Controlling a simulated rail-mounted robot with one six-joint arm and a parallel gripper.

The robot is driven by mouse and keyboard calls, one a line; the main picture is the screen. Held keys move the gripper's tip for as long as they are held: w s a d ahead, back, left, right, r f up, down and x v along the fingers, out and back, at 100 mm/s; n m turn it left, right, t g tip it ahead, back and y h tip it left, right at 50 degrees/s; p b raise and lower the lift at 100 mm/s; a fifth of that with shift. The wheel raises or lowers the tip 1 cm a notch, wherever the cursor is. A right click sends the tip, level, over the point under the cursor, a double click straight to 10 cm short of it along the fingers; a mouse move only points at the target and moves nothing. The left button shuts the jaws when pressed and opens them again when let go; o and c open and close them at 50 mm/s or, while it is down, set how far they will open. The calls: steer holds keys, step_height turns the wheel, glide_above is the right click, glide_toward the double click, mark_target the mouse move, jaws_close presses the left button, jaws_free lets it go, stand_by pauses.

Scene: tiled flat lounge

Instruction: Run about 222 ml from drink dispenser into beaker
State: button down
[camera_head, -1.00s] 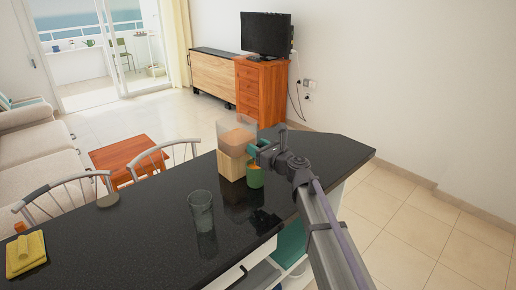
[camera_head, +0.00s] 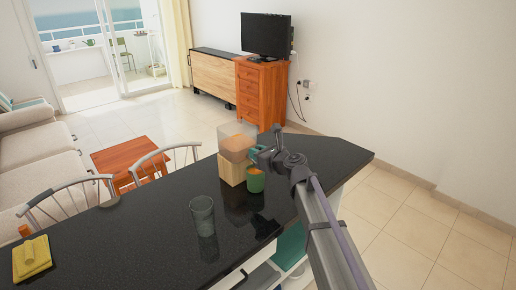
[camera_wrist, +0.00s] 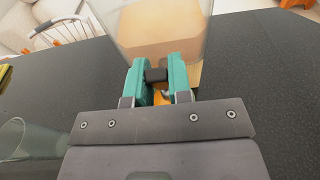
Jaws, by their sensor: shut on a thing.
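The drink dispenser (camera_head: 232,172) has a clear tank of orange drink on a pale wooden base, on the dark counter. A green beaker (camera_head: 256,183) stands at its front, below the tap, with orange showing at its mouth. My gripper (camera_head: 262,155) is at the dispenser's front, above the beaker. In the wrist view, its teal fingers (camera_wrist: 158,78) are shut on the small black tap handle (camera_wrist: 156,75) in front of the tank. The tap's outlet and any stream are hidden. In the wrist view, the beaker is mostly hidden behind my gripper; a little orange shows between the fingers.
An empty clear glass (camera_head: 203,214) stands on the counter (camera_head: 150,235), left of and nearer than the beaker. A folded yellow cloth (camera_head: 32,257) and an orange item (camera_head: 24,231) are at far left. Two chairs (camera_head: 70,200) stand along the far edge. The middle counter is clear.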

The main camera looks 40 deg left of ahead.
steer(key=h+p, duration=0.1)
steer(key=p, duration=0.1)
steer(key=a+h+p, duration=0.1)
steer(key=shift+w+r+h+p, duration=0.1)
steer(key=shift+r+h+p, duration=0.25)
steer(key=shift+r+h, duration=0.05)
steer(key=shift+a+f+g+h+p, duration=0.15)
steer(key=shift+g+h+p, duration=0.25)
steer(key=shift+h+p, duration=0.35)
steer(key=shift+f, duration=0.1)
steer(key=c, duration=1)
jaws_free()
steer(key=shift+c, duration=0.2)
